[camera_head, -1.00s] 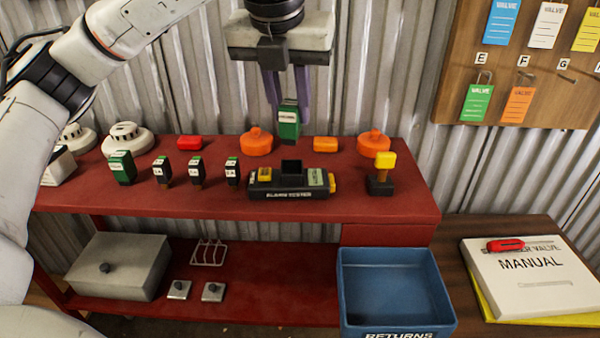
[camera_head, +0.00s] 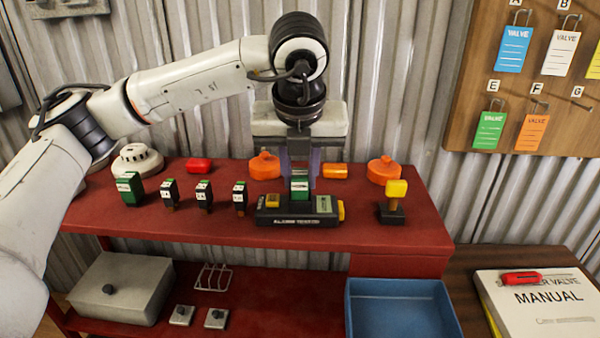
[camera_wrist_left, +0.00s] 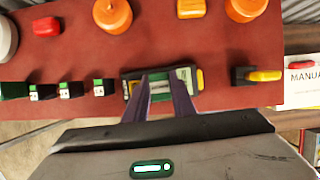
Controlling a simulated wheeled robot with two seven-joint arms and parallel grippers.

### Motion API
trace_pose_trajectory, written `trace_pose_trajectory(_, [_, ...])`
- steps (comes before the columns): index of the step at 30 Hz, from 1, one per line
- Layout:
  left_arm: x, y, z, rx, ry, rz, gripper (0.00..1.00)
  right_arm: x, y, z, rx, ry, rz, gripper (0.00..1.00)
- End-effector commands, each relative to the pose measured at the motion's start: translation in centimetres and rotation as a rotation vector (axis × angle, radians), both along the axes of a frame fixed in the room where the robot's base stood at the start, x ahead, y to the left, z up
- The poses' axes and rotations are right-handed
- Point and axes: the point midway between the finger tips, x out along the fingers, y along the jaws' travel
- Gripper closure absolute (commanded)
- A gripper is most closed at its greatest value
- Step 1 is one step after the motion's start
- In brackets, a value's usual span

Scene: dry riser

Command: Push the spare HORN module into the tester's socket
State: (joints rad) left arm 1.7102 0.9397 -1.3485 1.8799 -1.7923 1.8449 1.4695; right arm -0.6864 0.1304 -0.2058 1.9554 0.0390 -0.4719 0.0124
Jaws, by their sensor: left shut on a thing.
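The alarm tester (camera_head: 300,212) is a black box on the red bench, with a yellow end on its right and a pale green label; it also shows in the left wrist view (camera_wrist_left: 188,78). My left gripper (camera_head: 300,182) is shut on the green HORN module (camera_head: 300,187), directly over the middle of the tester. The module's lower end is at the tester's socket, which is hidden behind the module and fingers. I cannot tell how deep it sits. The module shows between the fingers in the left wrist view (camera_wrist_left: 159,88). My right gripper is out of view.
Several green and black modules (camera_head: 204,195) stand left of the tester. Orange caps (camera_head: 264,166) and a red block lie behind. A yellow-topped black switch (camera_head: 394,204) stands to the right. A blue returns bin (camera_head: 402,310) is below at the front right.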

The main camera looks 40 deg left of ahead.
Motion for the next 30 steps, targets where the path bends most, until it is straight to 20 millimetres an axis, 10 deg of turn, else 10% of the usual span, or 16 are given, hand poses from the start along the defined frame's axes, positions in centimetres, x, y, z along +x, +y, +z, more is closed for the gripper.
trace_pose_trajectory(8, [0.0, 0.0, -0.4, 0.000, -0.001, 0.000, 1.00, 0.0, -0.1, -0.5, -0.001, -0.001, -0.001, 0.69])
trace_pose_trajectory(9, [0.0, 0.0, -0.2, -0.001, -0.001, 0.000, 0.72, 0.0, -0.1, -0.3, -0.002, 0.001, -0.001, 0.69])
trace_pose_trajectory(12, [0.0, 0.0, -0.1, -0.001, -0.001, 0.000, 0.58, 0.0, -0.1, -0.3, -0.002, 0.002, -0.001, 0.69])
trace_pose_trajectory(24, [-0.1, -0.2, 0.6, -0.001, -0.003, -0.001, 0.58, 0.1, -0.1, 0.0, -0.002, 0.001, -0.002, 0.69])
trace_pose_trajectory(30, [-1.2, -1.0, 4.1, -0.002, -0.005, -0.002, 0.58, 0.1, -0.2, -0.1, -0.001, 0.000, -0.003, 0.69])
